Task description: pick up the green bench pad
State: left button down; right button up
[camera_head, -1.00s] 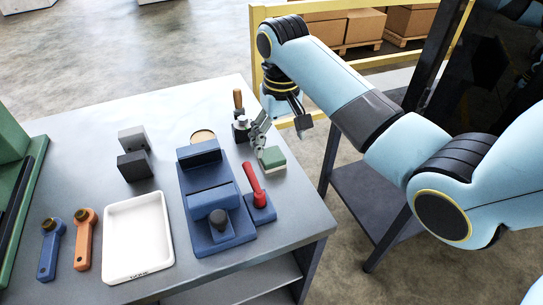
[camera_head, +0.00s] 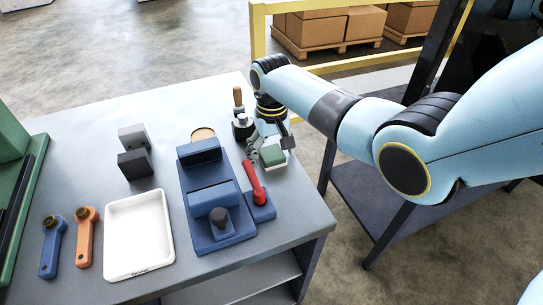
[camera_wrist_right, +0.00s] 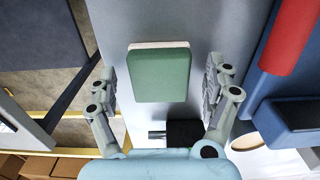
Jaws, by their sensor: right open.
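The green bench pad (camera_head: 272,155) is a small block with a pale layer, lying on the grey table near its right edge. In the right wrist view the pad (camera_wrist_right: 160,74) shows its green face between the open fingers. My right gripper (camera_head: 270,146) is at the pad in the head view, its fingers partly hidden by the arm. In the right wrist view my right gripper (camera_wrist_right: 163,82) is open, one finger on each side of the pad, with a gap on both sides. My left gripper is not in view.
A red-handled tool on a blue base (camera_head: 262,207) stands close beside the pad. A blue fixture (camera_head: 221,234), a white tray (camera_head: 139,236) and dark grey blocks (camera_head: 135,163) are farther left. A wooden-handled tool (camera_head: 238,98) stands behind. The table's right edge is near.

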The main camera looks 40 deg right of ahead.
jog(key=shift+f, duration=0.1)
jog(key=shift+c, duration=0.2)
jog(key=c, duration=1.1)
jog(key=shift+c, duration=0.7)
